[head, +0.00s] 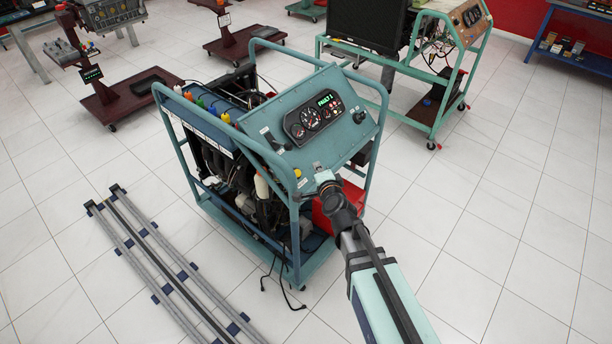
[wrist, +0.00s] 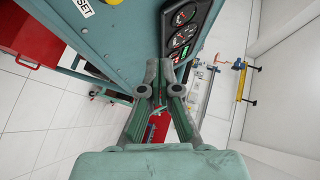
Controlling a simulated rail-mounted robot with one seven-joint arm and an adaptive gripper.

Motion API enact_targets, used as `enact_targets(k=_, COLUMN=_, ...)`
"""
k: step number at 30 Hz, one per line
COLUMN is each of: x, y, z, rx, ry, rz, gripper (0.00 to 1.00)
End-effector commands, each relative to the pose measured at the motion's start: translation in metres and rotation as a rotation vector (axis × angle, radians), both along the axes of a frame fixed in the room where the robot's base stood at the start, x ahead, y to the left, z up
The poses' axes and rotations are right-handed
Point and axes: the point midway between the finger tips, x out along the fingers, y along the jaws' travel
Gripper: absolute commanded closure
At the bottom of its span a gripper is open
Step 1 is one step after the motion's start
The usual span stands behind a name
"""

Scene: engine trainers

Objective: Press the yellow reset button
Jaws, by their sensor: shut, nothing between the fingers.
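The yellow reset button (head: 297,173) sits at the lower left of the sloped teal control panel (head: 345,135) on the engine trainer. In the wrist view, a sliver of the yellow button (wrist: 114,2) shows at the top edge, beside a white label (wrist: 83,8) whose visible letters read "SET". My gripper (head: 319,168) is near the panel's lower edge, a little right of the button in the head view. In the wrist view my gripper (wrist: 160,72) is shut and empty, with its fingertips below the gauges and apart from the button. Whether the fingertips touch the panel cannot be told.
The panel carries a gauge cluster (head: 312,117) with a green display reading like "FAULT 1". Teal frame tubes (head: 375,130) flank the panel. A red box (head: 338,208) is low on the trainer. Grey rails (head: 165,270) lie on the floor at left. White floor is clear at right.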

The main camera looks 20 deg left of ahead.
Motion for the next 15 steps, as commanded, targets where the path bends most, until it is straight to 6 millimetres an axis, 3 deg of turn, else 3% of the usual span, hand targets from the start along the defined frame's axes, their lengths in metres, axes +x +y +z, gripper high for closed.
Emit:
enact_targets(k=4, x=0.0014, y=0.0036, z=0.0089, rx=0.021, ry=-0.009, rz=-0.01, gripper=1.0)
enact_targets(k=15, x=0.0015, y=0.0037, z=0.008, rx=0.021, ry=-0.009, rz=-0.01, gripper=1.0)
